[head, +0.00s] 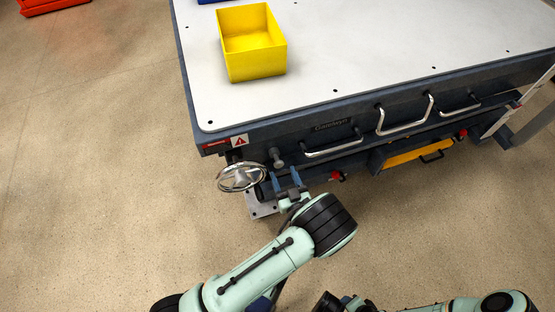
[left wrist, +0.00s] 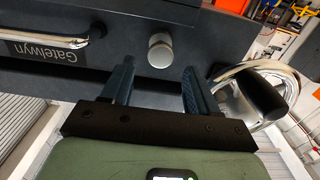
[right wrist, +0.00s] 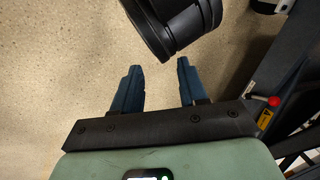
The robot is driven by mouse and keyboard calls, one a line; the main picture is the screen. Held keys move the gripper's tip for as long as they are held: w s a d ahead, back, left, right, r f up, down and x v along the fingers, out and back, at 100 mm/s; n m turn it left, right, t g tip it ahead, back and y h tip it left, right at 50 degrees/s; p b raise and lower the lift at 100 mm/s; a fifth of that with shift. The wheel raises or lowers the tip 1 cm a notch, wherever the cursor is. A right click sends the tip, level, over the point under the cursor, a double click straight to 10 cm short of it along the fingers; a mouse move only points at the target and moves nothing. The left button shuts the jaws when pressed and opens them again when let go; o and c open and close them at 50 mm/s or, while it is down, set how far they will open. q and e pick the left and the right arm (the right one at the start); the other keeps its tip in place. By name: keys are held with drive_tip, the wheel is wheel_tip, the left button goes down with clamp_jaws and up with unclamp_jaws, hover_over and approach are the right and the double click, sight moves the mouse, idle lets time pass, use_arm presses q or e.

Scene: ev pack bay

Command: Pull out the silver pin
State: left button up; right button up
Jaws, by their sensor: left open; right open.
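The silver pin (head: 277,158) shows as a round-headed knob on the dark front side of the table, near its left corner. In the left wrist view the pin (left wrist: 160,50) stands out from the dark panel, just beyond the fingertips and between their lines. My left gripper (head: 285,178) is open and empty, close in front of the pin and apart from it. The gap between its blue fingers also shows in the left wrist view (left wrist: 157,75). My right gripper (right wrist: 160,82) is open and empty above bare floor, away from the pin.
A chrome handwheel (head: 241,177) with a dark grip sits beside the pin, close to my left gripper. Chrome handles (head: 405,118) and a yellow-fronted drawer (head: 411,154) lie further right. A yellow bin (head: 252,43) stands on the white tabletop.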

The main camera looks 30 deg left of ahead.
sight(279, 165)
use_arm(q)
drive_tip(key=x, duration=0.7)
drive_tip(key=shift+w+b, duration=0.1)
drive_tip(key=shift+b, duration=0.3)
use_arm(e)
drive_tip(key=shift+w+d+f+t, duration=0.15)
drive_tip(key=shift+w+d+f, duration=0.15)
drive_tip(key=shift+w, duration=0.1)
drive_tip(key=shift+w+d+f+t, duration=0.15)
drive_tip(key=shift+w+f, duration=0.1)
drive_tip(key=shift+w, duration=0.15)
